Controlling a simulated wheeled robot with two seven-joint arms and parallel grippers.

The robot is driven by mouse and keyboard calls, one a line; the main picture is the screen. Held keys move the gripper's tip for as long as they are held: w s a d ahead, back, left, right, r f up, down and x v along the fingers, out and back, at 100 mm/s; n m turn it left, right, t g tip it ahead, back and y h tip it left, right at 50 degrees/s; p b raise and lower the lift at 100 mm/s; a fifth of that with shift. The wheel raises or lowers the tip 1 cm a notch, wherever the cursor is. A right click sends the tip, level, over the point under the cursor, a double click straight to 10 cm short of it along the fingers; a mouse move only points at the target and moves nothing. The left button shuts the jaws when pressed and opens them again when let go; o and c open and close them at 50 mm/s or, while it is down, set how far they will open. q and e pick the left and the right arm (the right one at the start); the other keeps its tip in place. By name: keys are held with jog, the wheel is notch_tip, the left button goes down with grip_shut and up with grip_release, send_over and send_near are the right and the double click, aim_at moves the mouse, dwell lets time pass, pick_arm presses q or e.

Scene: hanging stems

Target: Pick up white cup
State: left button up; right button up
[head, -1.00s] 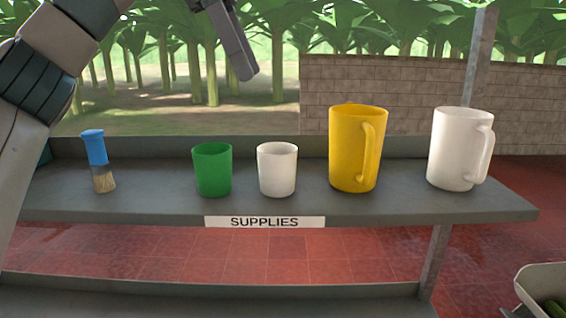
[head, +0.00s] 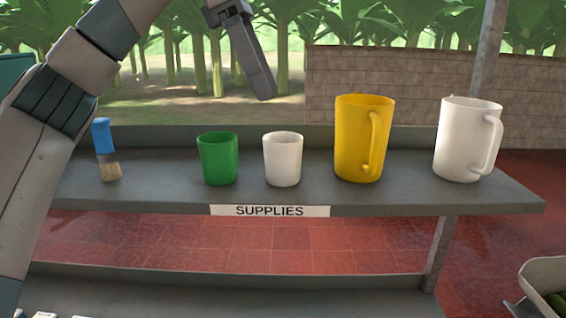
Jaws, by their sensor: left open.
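A small white cup (head: 283,160) without a visible handle stands upright on the grey shelf (head: 400,194), between a green cup (head: 218,160) and a tall yellow mug (head: 358,140). My left gripper (head: 263,90) hangs above and slightly left of the white cup, pointing down, apart from it and holding nothing. It is open, though its fingers nearly overlap from this angle. A larger white mug with a handle (head: 462,140) stands at the right of the shelf. My right gripper is not in view.
A blue-handled brush (head: 105,150) stands at the left of the shelf. A "SUPPLIES" label (head: 270,211) is on the shelf's front edge. A metal post (head: 487,55) rises at the back right. A white container (head: 545,285) shows at lower right.

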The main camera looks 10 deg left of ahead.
pick_arm(q)
jog(key=p, duration=0.2)
send_near(283, 139)
jog(key=s+d+f, duration=0.2)
jog(key=d, duration=0.1)
jog(key=shift+f, duration=0.55)
jog(key=f+p, duration=0.3)
jog(key=shift+s+d+f, duration=0.15)
jog(key=shift+d+f, duration=0.1)
jog(key=shift+d, duration=0.1)
jog(key=shift+d+f, duration=0.15)
jog(key=shift+f, duration=0.25)
jog(key=shift+d+f+p, duration=0.2)
jog(key=shift+f+p, duration=0.1)
jog(key=shift+f, duration=0.1)
